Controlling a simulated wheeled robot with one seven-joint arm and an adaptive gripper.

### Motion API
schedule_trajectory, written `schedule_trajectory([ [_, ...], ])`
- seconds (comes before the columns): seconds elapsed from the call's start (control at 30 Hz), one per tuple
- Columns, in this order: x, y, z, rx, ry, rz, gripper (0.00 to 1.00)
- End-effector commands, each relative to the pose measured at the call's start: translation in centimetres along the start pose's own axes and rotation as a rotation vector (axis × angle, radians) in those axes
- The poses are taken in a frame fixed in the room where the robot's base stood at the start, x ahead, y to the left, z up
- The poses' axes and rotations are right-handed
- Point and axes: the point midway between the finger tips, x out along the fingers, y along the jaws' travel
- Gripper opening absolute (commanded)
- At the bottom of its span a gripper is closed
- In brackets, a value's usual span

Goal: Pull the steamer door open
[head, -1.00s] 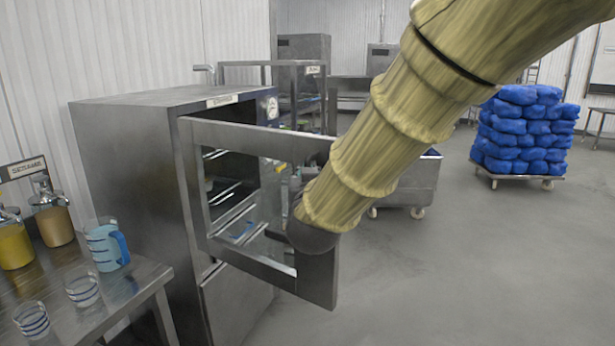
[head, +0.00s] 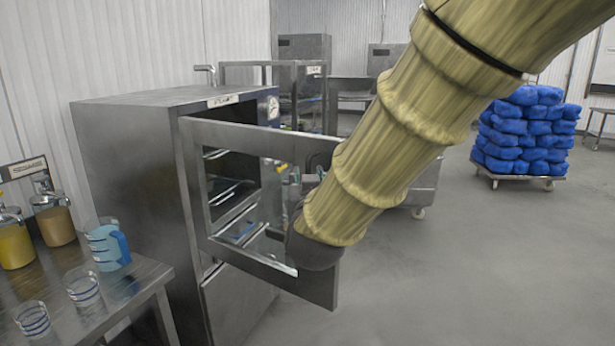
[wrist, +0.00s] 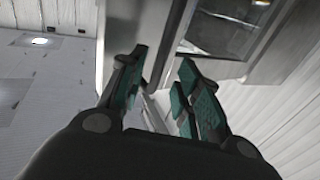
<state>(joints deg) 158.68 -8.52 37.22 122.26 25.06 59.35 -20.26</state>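The steamer (head: 135,150) is a tall steel cabinet at left centre in the head view. Its door (head: 318,290), a steel frame around a window, stands swung out from the cabinet, with racks showing inside. My arm crosses in front of the door's right side, and its dark wrist end covers part of the frame there.
A steel table (head: 150,278) with jars, a blue-handled jug (head: 107,247) and cups stands at front left. A steel cart (head: 425,185) is behind my arm. Blue sacks (head: 525,130) are stacked on a trolley (head: 520,180) at right. The floor at front right is clear.

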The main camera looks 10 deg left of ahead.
Motion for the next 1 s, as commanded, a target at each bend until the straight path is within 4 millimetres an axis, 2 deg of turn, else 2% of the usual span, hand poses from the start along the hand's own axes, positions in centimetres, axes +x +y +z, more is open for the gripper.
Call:
schedule_trajectory([
  [0.2,-4.2,0.0,-0.1,0.001,0.0,0.0,0.33],
  [0.43,-7.2,0.0,-0.1,0.001,0.001,0.0,0.33],
  [0.63,-8.2,0.0,-0.1,0.002,0.002,0.001,0.33],
  [1.0,-8.2,0.2,0.3,0.003,-0.005,0.002,0.33],
])
